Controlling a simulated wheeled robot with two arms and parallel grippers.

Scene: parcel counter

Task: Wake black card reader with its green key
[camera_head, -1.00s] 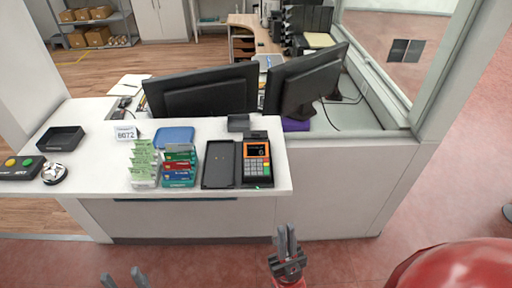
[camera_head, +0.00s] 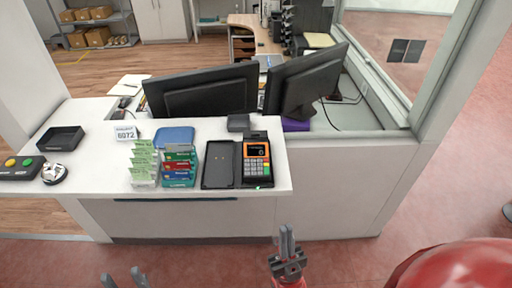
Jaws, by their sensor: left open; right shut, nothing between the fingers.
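The card reader (camera_head: 256,160) is black with an orange front and lies on the white counter near its right front corner. It has a small dark screen and a grey keypad, with a green key (camera_head: 267,178) at the keypad's lower right. My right gripper (camera_head: 287,236) is shut and empty, pointing up in front of the counter, below and apart from the reader. My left gripper (camera_head: 123,274) is open and empty at the bottom edge, well left of the reader; only its fingertips show.
A black tray (camera_head: 219,165) lies just left of the reader. Card racks (camera_head: 179,166), a blue pad (camera_head: 174,136) and a number sign (camera_head: 126,133) stand further left. Two monitors (camera_head: 204,92) stand behind. A button box (camera_head: 20,168) is at the far left.

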